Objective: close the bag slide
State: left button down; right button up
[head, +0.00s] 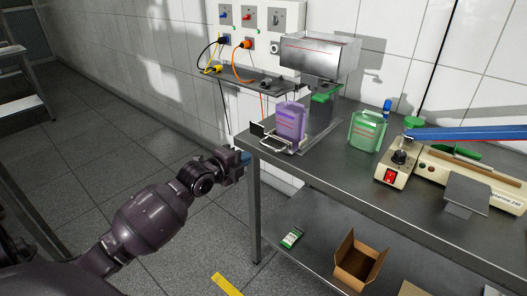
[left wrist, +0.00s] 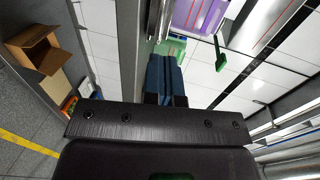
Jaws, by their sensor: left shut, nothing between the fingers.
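The bag slide (head: 299,143) is a flat metal tray with a pale wire handle (head: 273,141) near the table's left end. It extends out in front of the boxy metal head (head: 318,55). A purple bag (head: 291,121) stands upright on it; its lower part shows in the left wrist view (left wrist: 200,14). My left gripper (head: 246,158) is shut and empty, just off the table's left corner, lower than the handle and apart from it. Its blue fingers (left wrist: 164,76) are together in the left wrist view. My right gripper is not in view.
A green bag (head: 366,131) stands right of the slide. A sealer with a blue lever (head: 470,132) is further right. An open cardboard box (head: 359,263) sits on the lower shelf. Cables hang from a wall panel (head: 248,22) behind.

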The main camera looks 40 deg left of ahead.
pick_arm(q)
jog(key=b, duration=0.1)
send_near(276, 142)
jog(key=w+f, duration=0.2)
jog(key=w, duration=0.1)
jog(key=shift+w+r, duration=0.1)
jog(key=shift+r, duration=0.1)
jog(key=shift+w, duration=0.15)
jog(key=x, duration=0.2)
jog(key=b+x, duration=0.1)
jog(key=x, duration=0.1)
jog(key=shift+w+r+b, duration=0.1)
jog(key=shift+r+b, duration=0.15)
jog(key=shift+b, duration=0.05)
jog(key=shift+w+r, duration=0.1)
jog(key=shift+w, duration=0.1)
jog(key=shift+s+r, duration=0.1)
